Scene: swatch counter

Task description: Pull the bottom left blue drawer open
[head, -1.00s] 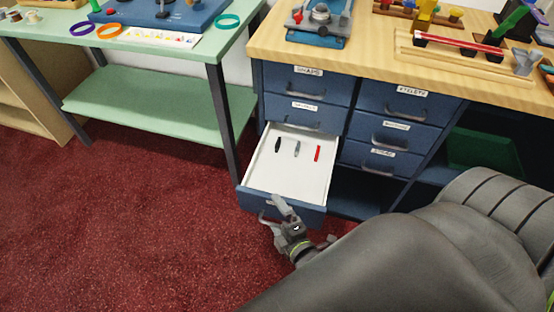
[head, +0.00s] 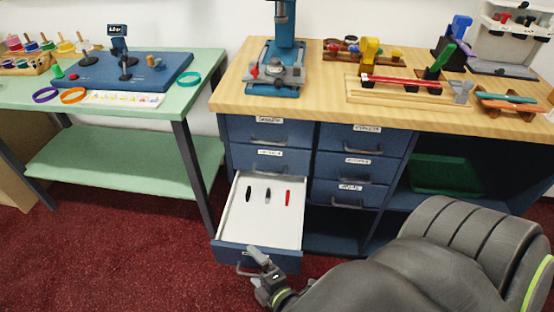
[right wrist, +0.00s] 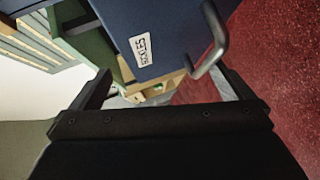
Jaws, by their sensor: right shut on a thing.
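The bottom left blue drawer (head: 228,255) is pulled out from the cabinet in the head view. Its white inside (head: 262,222) shows, with a black, a grey and a red pen-like item lying in it. My right gripper (head: 258,258) is at the drawer's front and shut on its handle (head: 243,268). The handle also shows in the right wrist view (right wrist: 218,40), beside a label on the blue front; its lower end lies between my fingers (right wrist: 165,90). The hold itself is partly hidden. My left gripper is not in view.
Closed blue drawers (head: 266,160) sit above and to the right. The wooden counter (head: 230,92) carries a blue press (head: 284,45) and trays. A green table (head: 195,100) stands at the left. Red carpet (head: 130,250) is clear in front. A green bin (head: 440,175) is on the right shelf.

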